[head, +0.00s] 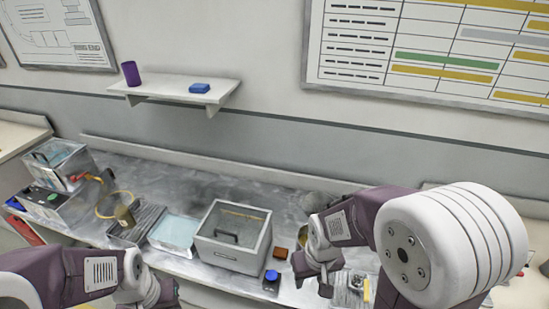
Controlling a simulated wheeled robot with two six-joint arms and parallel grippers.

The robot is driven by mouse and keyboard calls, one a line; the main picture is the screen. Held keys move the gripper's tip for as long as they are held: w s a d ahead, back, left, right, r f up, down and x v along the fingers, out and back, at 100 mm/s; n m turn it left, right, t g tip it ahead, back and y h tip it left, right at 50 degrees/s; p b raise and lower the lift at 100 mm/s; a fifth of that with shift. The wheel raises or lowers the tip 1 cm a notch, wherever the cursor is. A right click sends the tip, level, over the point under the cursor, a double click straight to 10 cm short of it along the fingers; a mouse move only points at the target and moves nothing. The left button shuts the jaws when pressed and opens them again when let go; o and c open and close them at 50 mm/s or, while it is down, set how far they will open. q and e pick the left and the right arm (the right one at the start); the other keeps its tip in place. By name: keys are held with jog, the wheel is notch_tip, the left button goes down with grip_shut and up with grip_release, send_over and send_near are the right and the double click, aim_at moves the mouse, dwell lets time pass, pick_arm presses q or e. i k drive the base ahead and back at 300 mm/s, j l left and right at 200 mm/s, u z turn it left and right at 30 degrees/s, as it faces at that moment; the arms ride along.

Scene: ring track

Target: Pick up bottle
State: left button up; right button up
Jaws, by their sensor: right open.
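No thing in the head view is clearly a bottle. A small dark item with a blue top (271,279) stands at the counter's front edge; it is too small to tell whether it is a bottle. My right gripper (314,279) is open, pointing down over the counter just right of that item and a small brown block (281,253). Nothing shows between its fingers. My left gripper (163,296) is at the bottom edge of the view, partly cut off, so its jaws are unclear. My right arm hides part of the counter on the right.
Metal boxes (58,163) crowd the left end. A wall shelf (172,91) holds a purple cup (131,74) and a blue block (199,88). The counter's back is mostly clear.

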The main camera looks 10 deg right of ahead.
aim_at(122, 214)
jog(key=k+z, duration=0.1)
jog(key=z, duration=0.85)
jog(key=u, duration=1.9)
